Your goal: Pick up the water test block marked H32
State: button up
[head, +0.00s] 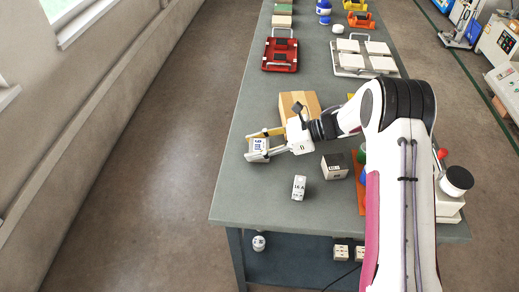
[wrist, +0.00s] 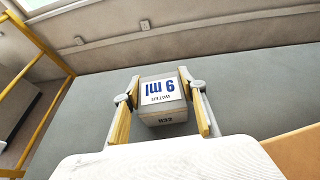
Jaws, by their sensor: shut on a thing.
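A small grey block (head: 258,145) with a white face sits between the fingers of my gripper (head: 259,149) near the table's left edge. In the wrist view the block (wrist: 166,117) shows a white label reading "WATER" and "9 ml", upside down. A small dark code below the label is also upside down; it looks like H32 but is hard to read. My gripper (wrist: 162,105) is shut on the block, one finger on each side. I cannot tell whether the block touches the table.
The grey table (head: 250,195) has a white marked block (head: 299,188) and a grey block (head: 335,167) nearer its front. A wooden box (head: 298,105) stands just behind my gripper. A red tray (head: 280,55) and a rack of white tiles (head: 363,67) lie farther back.

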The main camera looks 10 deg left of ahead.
aim_at(256, 145)
jog(key=shift+r, duration=0.15)
jog(key=shift+r, duration=4.95)
jog(key=shift+d, duration=0.1)
